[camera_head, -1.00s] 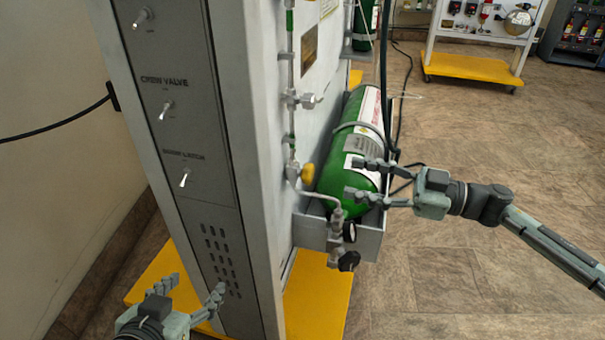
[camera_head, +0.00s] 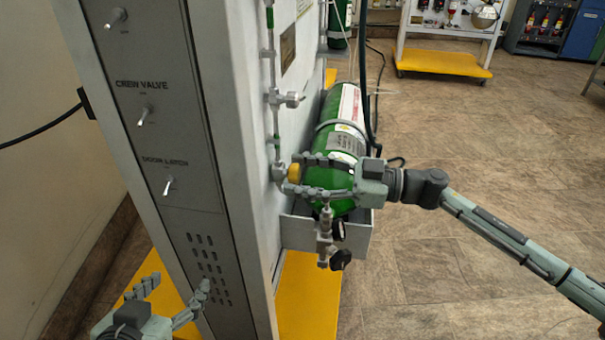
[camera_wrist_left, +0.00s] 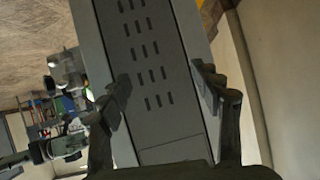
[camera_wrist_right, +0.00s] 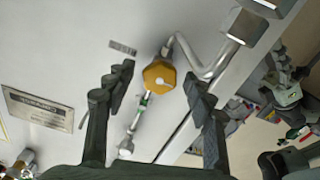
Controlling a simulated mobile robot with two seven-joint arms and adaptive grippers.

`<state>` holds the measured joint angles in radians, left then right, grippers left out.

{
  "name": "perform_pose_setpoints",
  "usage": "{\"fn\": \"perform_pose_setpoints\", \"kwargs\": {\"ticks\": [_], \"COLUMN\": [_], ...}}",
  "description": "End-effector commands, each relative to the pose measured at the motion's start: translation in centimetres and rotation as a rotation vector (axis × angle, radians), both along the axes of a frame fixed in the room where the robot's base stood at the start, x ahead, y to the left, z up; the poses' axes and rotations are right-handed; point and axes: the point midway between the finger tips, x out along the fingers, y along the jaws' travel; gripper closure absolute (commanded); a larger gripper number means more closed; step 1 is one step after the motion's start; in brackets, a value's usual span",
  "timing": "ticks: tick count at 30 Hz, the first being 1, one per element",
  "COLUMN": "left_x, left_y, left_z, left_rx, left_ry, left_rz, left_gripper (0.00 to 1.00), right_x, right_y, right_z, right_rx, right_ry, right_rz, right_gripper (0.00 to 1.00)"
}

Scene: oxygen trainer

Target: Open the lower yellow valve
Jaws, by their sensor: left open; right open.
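The lower yellow valve (camera_head: 294,173) is a small yellow knob on the pipework at the side of the cabinet. It also shows in the right wrist view (camera_wrist_right: 159,75) as a yellow hexagonal knob, between and beyond the fingertips. My right gripper (camera_head: 294,174) is open, its fingers pointing left with the tips around or just short of the knob; I cannot tell contact. My left gripper (camera_head: 176,296) is open and empty in front of the lower cabinet front, low at the left. Its open fingers also show in the left wrist view (camera_wrist_left: 160,85), facing the vent slots.
A green cylinder (camera_head: 345,120) lies in a grey bracket (camera_head: 355,238) behind my right gripper. Black valve knobs (camera_head: 340,260) hang below it. The cabinet front (camera_head: 160,120) has several toggle switches. A yellow base (camera_head: 310,295) juts out at floor level.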

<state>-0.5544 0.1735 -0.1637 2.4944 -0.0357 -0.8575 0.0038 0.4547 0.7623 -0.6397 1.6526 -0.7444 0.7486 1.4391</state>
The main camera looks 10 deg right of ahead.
Motion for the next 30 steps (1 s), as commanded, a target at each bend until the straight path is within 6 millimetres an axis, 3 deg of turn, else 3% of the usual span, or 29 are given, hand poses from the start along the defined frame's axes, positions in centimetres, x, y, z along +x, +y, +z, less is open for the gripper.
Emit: {"fn": "perform_pose_setpoints", "kwargs": {"ticks": [6, 18, 22, 30], "left_x": [0.0, 0.0, -0.1, -3.1], "left_y": [0.0, 0.0, 0.1, 3.8], "left_z": [0.0, 0.0, 0.0, -3.7], "left_rx": [0.0, 0.0, 0.004, 0.091], "left_ry": [0.0, 0.0, 0.01, 0.24], "left_rz": [0.0, 0.0, 0.002, 0.069], "left_gripper": [0.36, 0.36, 0.36, 0.36], "right_x": [0.0, 0.0, 0.0, 0.0], "right_y": [0.0, 0.0, 0.0, 0.0], "right_z": [0.0, 0.0, 0.1, 0.1], "right_rx": [-0.001, 0.0, -0.007, -0.094], "right_ry": [0.0, 0.0, -0.018, -0.282], "right_rz": [0.0, 0.0, 0.0, 0.001], "right_gripper": [0.47, 0.96, 0.96, 0.96]}}
